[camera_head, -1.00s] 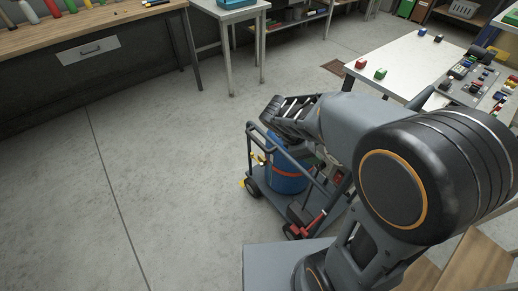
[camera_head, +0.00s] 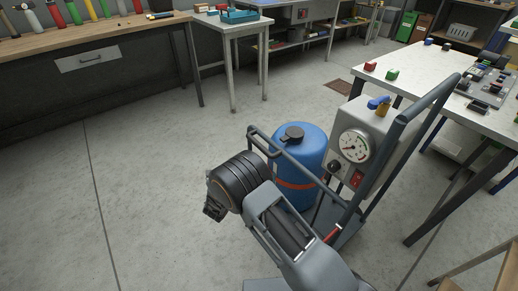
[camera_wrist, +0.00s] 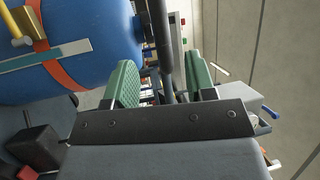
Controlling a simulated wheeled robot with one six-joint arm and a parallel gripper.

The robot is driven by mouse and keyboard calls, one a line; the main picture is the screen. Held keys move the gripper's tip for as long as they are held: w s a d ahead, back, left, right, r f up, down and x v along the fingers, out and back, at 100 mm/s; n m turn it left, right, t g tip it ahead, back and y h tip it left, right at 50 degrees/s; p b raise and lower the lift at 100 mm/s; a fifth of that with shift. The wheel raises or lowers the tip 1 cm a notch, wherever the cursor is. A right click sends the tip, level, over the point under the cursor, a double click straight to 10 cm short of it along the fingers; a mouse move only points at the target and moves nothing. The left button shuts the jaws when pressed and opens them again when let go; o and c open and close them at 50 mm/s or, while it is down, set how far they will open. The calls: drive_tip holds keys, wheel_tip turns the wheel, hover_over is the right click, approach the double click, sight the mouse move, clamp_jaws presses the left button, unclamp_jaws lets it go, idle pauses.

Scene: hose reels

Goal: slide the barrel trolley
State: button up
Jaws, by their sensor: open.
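The barrel trolley is a grey tubular frame (camera_head: 405,118) carrying a blue barrel (camera_head: 298,150) with a black cap and an orange band, beside a grey gauge box (camera_head: 372,135). A low front rail loops around the barrel's left side. In the head view my arm's black wrist covers the trolley's lower left; my fingertips cannot be made out there. In the wrist view my gripper (camera_wrist: 163,85) is open, with green pads apart. A dark tube (camera_wrist: 164,40) shows in the gap between the pads; contact cannot be told. The blue barrel (camera_wrist: 80,40) fills the upper left.
A white-topped table (camera_head: 440,75) with small coloured blocks stands close to the trolley's right. A wooden workbench (camera_head: 90,40) runs along the left back, with a small table (camera_head: 235,22) beside it. The concrete floor on the left is clear.

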sight(259, 146)
drive_tip(key=b+x, duration=0.1)
drive_tip(key=x, duration=1)
drive_tip(key=shift+w+d+r+b, duration=0.1)
drive_tip(key=shift+w+d+b, duration=0.15)
drive_tip(key=shift+b, duration=0.15)
drive_tip(key=shift+c, duration=0.3)
clamp_jaws()
drive_tip(key=shift+a, duration=0.1)
